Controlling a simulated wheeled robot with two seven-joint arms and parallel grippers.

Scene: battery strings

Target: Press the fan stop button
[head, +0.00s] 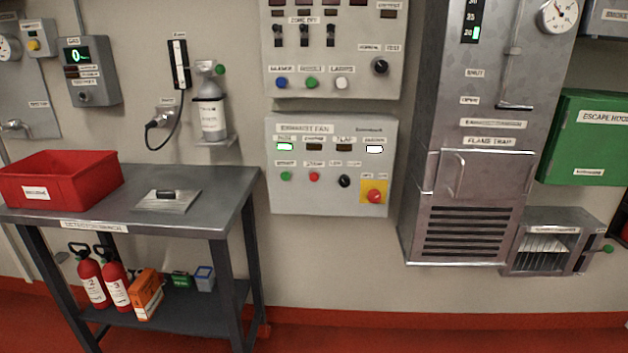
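The grey exhaust fan panel (330,205) is mounted on the wall in the middle of the head view. In its lower row are a green button (286,176), a small red button (314,177) with a label too blurred to read surely, and a black knob (345,181). A larger red mushroom button (374,195) sits on a yellow plate at the right. Above, a green-tinted lamp (285,147) at the left and a white lamp (374,149) at the right are lit; two between them are dark. Neither gripper is in view.
Another control panel (330,94) hangs just above. A metal flame trap cabinet (465,190) stands close at the right. A dark metal table (225,190) with a red bin (60,182) is at the left. The wall and floor below the fan panel are clear.

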